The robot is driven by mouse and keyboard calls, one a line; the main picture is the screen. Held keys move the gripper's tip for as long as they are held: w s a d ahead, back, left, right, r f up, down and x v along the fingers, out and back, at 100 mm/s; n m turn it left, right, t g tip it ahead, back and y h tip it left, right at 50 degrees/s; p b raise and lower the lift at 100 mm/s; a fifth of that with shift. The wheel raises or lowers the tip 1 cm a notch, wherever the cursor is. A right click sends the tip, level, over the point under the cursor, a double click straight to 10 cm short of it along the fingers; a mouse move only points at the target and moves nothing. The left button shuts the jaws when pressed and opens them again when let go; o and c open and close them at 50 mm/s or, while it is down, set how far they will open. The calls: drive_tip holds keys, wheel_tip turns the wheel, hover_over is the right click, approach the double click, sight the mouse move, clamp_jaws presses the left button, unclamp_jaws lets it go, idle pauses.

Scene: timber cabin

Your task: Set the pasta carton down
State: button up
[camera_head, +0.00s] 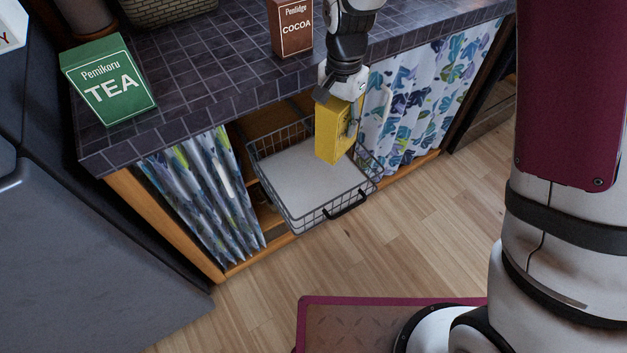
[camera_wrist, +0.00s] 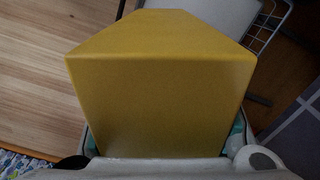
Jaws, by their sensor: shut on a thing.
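The yellow pasta carton (camera_head: 333,136) is held upright in my gripper (camera_head: 345,106), over the right part of the pulled-out wire basket. My gripper is shut on the carton from above. In the wrist view the carton (camera_wrist: 160,95) fills the middle and hides most of what is beneath it. The wire basket (camera_head: 349,209) has a pale flat bottom and a dark front handle. It looks empty apart from the carton over it. I cannot tell whether the carton's lower end touches the basket bottom.
The dark tiled counter (camera_head: 225,80) overhangs the basket. On it stand a green tea box (camera_head: 108,82) and a brown cocoa box (camera_head: 290,28). Patterned curtains (camera_head: 205,195) hang on both sides of the basket.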

drive_tip(key=s+a+f+m+b, duration=0.1)
drive_tip(key=a+f+b, duration=0.1)
drive_tip(key=f+b, duration=0.3)
drive_tip(key=s+a+f+m+b, duration=0.1)
drive_tip(key=a+f+b, duration=0.1)
drive_tip(key=f+b, duration=0.4)
drive_tip(key=s+a+f+m+b, duration=0.2)
drive_tip(key=f+b, duration=0.4)
drive_tip(key=f, duration=0.5)
drive_tip(key=shift+a+f, duration=0.35)
drive_tip(key=shift+a, duration=0.1)
drive_tip(key=shift+f, duration=0.2)
drive_tip(key=o, duration=1.4)
drive_tip(key=shift+o, duration=0.2)
drive_tip(key=shift+r, duration=0.15)
